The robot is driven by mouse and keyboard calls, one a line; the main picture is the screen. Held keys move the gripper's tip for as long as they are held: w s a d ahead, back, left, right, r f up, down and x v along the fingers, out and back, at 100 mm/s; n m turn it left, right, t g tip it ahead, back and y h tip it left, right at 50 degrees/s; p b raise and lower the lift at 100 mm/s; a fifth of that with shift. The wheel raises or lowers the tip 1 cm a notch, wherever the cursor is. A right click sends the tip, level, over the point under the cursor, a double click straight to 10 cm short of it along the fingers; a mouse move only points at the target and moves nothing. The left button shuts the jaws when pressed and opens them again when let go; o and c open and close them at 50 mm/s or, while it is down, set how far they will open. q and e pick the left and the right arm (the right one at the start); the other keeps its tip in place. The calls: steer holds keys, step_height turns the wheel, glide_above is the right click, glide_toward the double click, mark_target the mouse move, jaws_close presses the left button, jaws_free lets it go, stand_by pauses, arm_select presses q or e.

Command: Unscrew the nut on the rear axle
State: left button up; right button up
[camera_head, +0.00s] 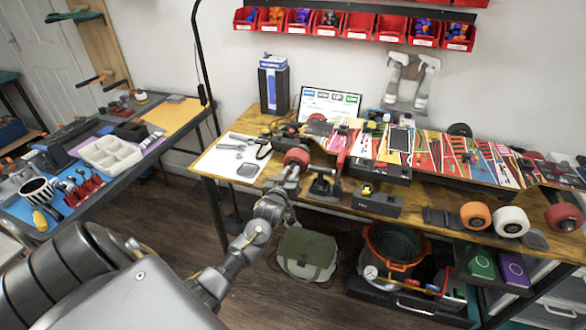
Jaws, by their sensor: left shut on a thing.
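A long skateboard (440,160) with a colourful striped deck lies along the wooden workbench. A red wheel (297,157) sits at its left end. My left gripper (291,172) reaches up from below to the near, outer face of this wheel, where the axle end is. It is shut at the axle end, on what appears to be the nut; the nut itself is hidden by the fingers and too small to make out. The rear axle is mostly hidden behind the wheel. My right gripper is not in view.
A side table (185,112) with trays stands left. Red bins (328,24) hang above.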

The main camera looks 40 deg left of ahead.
arm_select(q)
steer(key=shift+n, duration=0.4)
steer(key=n, duration=0.5)
steer(key=shift+n, duration=0.4)
steer(key=o, duration=0.9)
steer(key=shift+c, duration=1.1)
steer(key=m, duration=0.5)
steer(key=shift+m, duration=0.5)
